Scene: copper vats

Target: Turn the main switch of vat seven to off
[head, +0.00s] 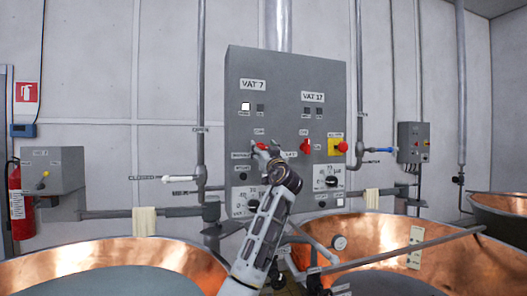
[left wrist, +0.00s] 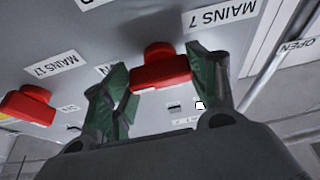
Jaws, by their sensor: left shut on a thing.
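The grey control panel (head: 285,75) carries a "VAT 7" label at upper left and a "VAT 17" label to its right. The red main switch of vat seven (head: 261,146) shows just above my left gripper (head: 268,152), which partly hides it. In the left wrist view this red switch (left wrist: 160,68) sits between the two fingers, beside the "MAINS 7" label (left wrist: 221,14). My left gripper (left wrist: 163,90) is shut on its handle. The white lamp under "VAT 7" (head: 246,106) looks lit. My right gripper is not in view.
The red switch of vat seventeen (head: 305,146) stands upright to the right, also in the left wrist view (left wrist: 27,105). A red button on a yellow plate (head: 337,147) is further right. Copper vats (head: 180,262) (head: 400,235) and pipes stand below the panel.

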